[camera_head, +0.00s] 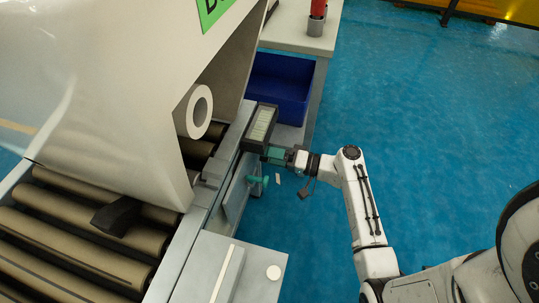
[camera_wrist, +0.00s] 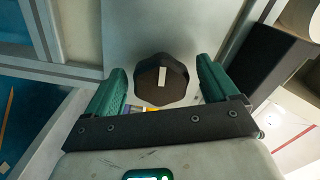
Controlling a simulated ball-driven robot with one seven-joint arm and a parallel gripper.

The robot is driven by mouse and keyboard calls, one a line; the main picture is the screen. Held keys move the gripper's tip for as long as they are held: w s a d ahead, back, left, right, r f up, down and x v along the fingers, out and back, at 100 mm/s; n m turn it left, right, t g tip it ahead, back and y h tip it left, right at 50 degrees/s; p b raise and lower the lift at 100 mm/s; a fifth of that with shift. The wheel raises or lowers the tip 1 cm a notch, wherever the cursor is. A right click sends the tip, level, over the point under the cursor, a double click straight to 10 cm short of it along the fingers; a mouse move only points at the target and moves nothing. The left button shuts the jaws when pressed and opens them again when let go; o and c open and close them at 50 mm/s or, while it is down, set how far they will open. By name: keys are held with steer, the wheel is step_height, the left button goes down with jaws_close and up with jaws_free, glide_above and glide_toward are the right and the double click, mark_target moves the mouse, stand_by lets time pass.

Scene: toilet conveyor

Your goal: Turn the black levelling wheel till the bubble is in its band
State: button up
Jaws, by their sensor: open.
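The black levelling wheel (camera_wrist: 150,82), many-sided with a white mark on its face, shows in the wrist view on a grey panel. My gripper (camera_wrist: 161,70) is open, with one green finger on each side of the wheel and a visible gap on both sides. In the head view my gripper (camera_head: 266,168) is at the side of the conveyor frame, and the wheel cannot be made out there. A dark box with a pale greenish window (camera_head: 261,125), perhaps the level, sits just above my gripper. I cannot make out a bubble or band.
A dark box edge (camera_wrist: 268,62) is close beside the right finger. A blue bin (camera_head: 281,84) stands behind. The conveyor rollers (camera_head: 75,240) and white machine housing (camera_head: 110,90) are at left. Blue floor at right is clear.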

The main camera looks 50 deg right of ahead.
steer(key=p+v, duration=0.3)
steer(key=v, duration=0.7)
steer(key=shift+s, duration=0.35)
steer(key=shift+d, duration=0.1)
